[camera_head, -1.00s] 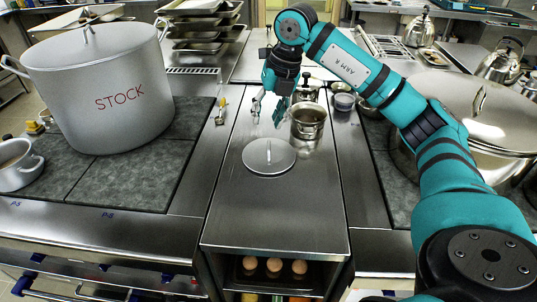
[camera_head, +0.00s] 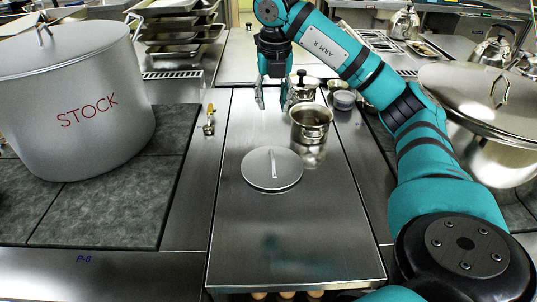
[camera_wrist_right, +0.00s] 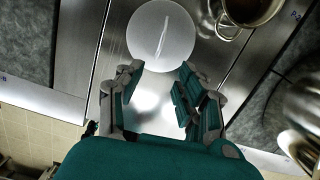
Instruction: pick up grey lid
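The grey lid (camera_head: 271,169) lies flat on the steel counter, with a thin upright handle across its middle. In the right wrist view the lid (camera_wrist_right: 160,36) shows as a pale disc just beyond the fingertips. My right gripper (camera_head: 271,103) is open and empty, above the counter behind the lid in the head view. Its two fingers (camera_wrist_right: 157,75) stand apart in the wrist view, with only bare counter between them. The lid is apart from the fingers. My left gripper is not in view.
A small steel pot (camera_head: 311,122) stands just right of the lid. A large STOCK pot (camera_head: 85,105) stands on the left dark hob. A big lidded pot (camera_head: 490,125) is at the right. The counter (camera_head: 285,230) in front of the lid is clear.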

